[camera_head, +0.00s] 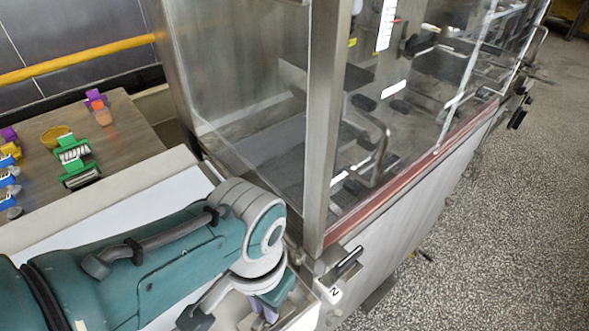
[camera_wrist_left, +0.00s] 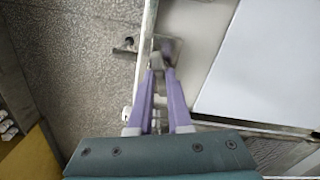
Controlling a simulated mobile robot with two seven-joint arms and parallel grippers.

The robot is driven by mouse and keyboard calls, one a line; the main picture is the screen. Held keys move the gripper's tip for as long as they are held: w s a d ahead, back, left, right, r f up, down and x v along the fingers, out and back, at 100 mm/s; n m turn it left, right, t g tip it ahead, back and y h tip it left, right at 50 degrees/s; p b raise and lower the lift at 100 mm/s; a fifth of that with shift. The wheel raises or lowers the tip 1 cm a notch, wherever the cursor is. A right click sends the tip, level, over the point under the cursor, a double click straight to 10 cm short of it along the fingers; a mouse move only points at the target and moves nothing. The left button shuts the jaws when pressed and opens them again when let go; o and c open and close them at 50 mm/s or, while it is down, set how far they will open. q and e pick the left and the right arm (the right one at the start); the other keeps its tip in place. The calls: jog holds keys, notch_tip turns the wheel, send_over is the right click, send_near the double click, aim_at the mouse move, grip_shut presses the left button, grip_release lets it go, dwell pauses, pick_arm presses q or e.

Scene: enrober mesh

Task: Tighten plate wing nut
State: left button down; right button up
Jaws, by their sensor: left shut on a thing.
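My left gripper (camera_wrist_left: 160,72) shows in the left wrist view with its two purple fingers closing together at their tips. A small pale grey piece, which looks like the wing nut (camera_wrist_left: 156,60), is between the fingertips and partly hidden by them. It sits in front of a small grey metal plate (camera_wrist_left: 172,47) beside a metal rail. In the head view the left gripper (camera_head: 264,312) is at the bottom edge, mostly hidden under my teal arm; the wing nut cannot be seen there. My right gripper is in neither view.
A dark-handled lever (camera_head: 348,262) and a small white tag (camera_head: 335,293) are at the machine's near corner. The clear-walled machine (camera_head: 240,70) stands behind. A table (camera_head: 120,140) with green, purple and blue items is at left. Speckled floor (camera_head: 490,230) is open at right.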

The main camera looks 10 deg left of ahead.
pick_arm(q)
jog(key=shift+m, duration=1.8)
jog(key=c, duration=0.9)
grip_release()
notch_tip(320, 180, up, 10)
jog(key=p, duration=0.6)
jog(key=shift+s, duration=0.1)
